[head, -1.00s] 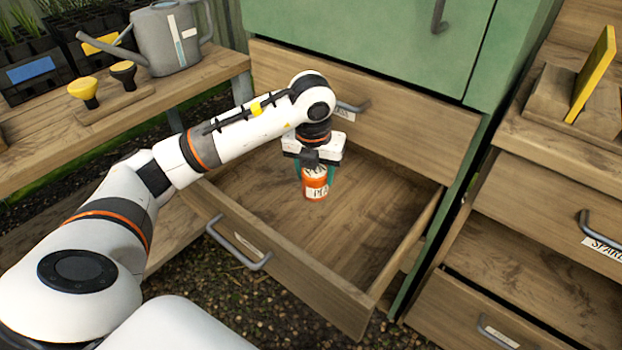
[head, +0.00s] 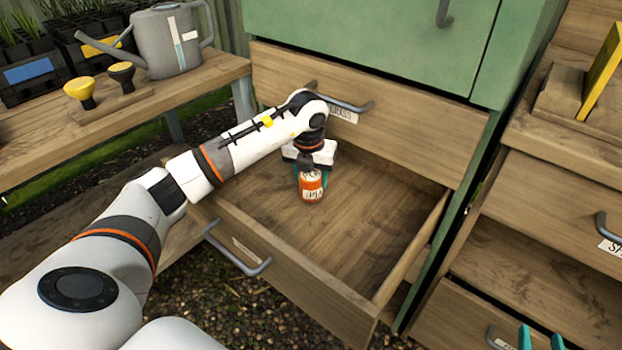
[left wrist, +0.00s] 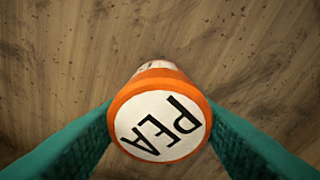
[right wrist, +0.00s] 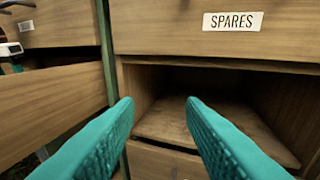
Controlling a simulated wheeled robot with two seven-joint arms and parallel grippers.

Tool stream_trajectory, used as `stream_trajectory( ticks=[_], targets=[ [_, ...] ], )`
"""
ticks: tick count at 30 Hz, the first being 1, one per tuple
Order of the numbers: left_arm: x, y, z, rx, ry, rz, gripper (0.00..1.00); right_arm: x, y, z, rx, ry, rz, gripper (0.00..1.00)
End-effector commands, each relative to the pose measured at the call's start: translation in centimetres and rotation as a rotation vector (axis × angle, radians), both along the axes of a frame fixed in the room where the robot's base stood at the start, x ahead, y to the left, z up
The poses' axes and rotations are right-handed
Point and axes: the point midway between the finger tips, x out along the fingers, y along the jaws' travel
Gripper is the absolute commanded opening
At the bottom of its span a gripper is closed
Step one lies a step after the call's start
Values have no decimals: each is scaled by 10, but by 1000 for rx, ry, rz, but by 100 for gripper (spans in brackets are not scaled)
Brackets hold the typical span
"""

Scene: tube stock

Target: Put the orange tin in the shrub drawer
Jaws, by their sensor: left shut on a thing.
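The orange tin (head: 312,187) has a white label and shows over the floor of the pulled-out lower drawer (head: 375,240), towards its back left. In the left wrist view the tin's white top (left wrist: 160,127) reads PEA. My left gripper (head: 312,178) is shut on the tin, with one teal finger on each side. I cannot tell whether the tin touches the drawer floor. The open drawer's front label is too small to read. My right gripper (right wrist: 160,110) is open and empty in front of the right-hand cabinet; its fingertips show at the head view's lower right edge.
A closed drawer (head: 400,125) with a handle is above the open one. At right, a drawer labelled SPARES (right wrist: 160,28) sits over an open dark space. A bench (head: 150,105) at left carries a watering can (head: 172,45). The open drawer's front and right are bare.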

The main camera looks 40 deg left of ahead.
Motion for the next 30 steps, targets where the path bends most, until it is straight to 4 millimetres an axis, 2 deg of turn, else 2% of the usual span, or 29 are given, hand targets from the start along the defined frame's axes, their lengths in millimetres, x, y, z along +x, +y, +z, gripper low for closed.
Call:
stream_trajectory(
  ticks=[4,15,16,19,30],
  targets=[
    [0,0,-4,0,-2,0,25,2,2,8,13,-50,3,36],
    [0,0,-7,1,-2,0,25,2,2,11,18,-71,4,36],
    [0,0,-7,0,-1,0,55,2,2,12,19,-74,4,36],
    [0,0,-7,0,-1,0,71,2,2,12,18,-72,5,36],
    [0,0,-4,0,-2,0,74,2,3,12,17,-65,5,36]
  ],
)
